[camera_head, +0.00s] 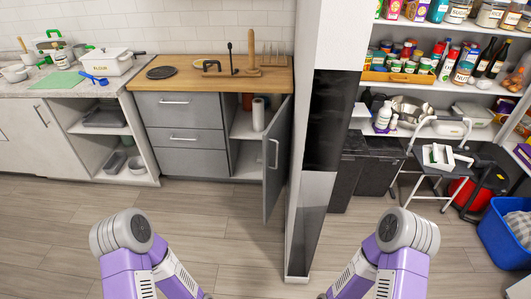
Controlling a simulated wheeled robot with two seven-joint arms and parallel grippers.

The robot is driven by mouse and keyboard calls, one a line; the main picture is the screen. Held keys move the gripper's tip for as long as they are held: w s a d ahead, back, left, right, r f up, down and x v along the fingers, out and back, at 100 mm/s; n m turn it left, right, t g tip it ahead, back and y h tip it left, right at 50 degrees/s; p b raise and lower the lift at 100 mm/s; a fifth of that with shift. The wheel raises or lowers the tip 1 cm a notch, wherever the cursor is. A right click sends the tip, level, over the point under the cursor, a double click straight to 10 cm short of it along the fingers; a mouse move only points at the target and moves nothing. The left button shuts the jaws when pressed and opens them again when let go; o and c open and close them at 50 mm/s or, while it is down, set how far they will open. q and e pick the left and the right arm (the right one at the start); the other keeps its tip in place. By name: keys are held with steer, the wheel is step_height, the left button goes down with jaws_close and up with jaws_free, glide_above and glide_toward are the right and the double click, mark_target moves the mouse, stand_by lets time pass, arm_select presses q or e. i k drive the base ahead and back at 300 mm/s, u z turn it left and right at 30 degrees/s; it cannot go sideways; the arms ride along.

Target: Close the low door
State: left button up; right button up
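The low door (276,160) is a grey cabinet door with a vertical silver handle. It hangs on the right side of the grey base cabinet (182,137) under the wooden worktop. It stands swung open toward the room, and I see it nearly edge-on. The open compartment (243,160) to its left holds a white roll (258,114) and a reddish-brown item. Only the purple and grey links of both my arms show at the bottom of the view. My grippers are out of view, well away from the door.
A white wall end with a dark panel (324,120) stands just right of the door. Wooden floor (190,215) in front of the cabinet is clear. Beyond the wall are stocked pantry shelves, a step stool (437,165) and a blue bin (506,240).

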mark_target(275, 138)
steer(key=z, duration=0.1)
steer(key=i, duration=1.1)
steer(key=z, duration=0.55)
